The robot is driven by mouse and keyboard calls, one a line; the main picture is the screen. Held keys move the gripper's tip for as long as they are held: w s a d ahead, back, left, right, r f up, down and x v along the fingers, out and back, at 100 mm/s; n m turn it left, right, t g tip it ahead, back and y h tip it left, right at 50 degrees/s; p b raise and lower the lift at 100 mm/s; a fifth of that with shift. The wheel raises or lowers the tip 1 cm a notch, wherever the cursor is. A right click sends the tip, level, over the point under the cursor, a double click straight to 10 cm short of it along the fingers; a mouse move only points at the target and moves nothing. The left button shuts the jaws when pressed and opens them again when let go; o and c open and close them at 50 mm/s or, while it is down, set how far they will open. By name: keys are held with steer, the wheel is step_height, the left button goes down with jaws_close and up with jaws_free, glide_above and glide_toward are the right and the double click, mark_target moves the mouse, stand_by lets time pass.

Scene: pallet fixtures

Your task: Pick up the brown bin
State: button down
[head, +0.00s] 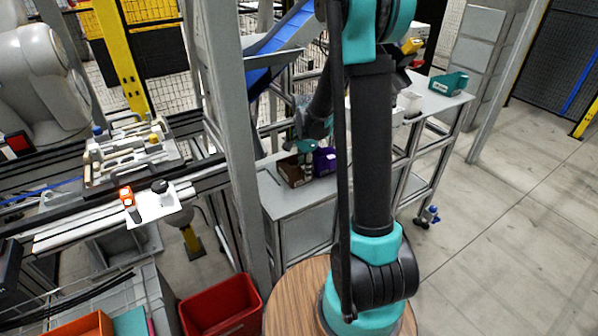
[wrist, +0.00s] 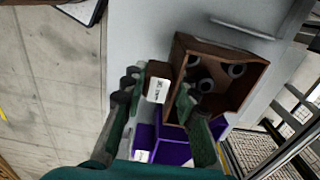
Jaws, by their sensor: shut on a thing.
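The brown bin (wrist: 225,48) is an open box with several dark round parts inside and a white label on its front wall. It also shows in the head view (head: 291,174), at the grey table by the purple bin. My gripper (wrist: 158,100) is shut on the bin's labelled wall, one finger inside the bin and one outside. In the head view my gripper (head: 306,150) is over the bin, partly hidden by my arm. I cannot tell whether the bin's base touches the table.
A purple bin (wrist: 172,151) is right beside the brown bin and also shows in the head view (head: 325,160). The grey table (head: 300,207) has bare surface in front. A grey post (head: 232,140) stands left of the table. A teal bin (head: 449,84) is on the right worktop.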

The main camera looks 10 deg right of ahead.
step_height(320, 180, up, 25)
stand_by(1.3)
stand_by(0.3)
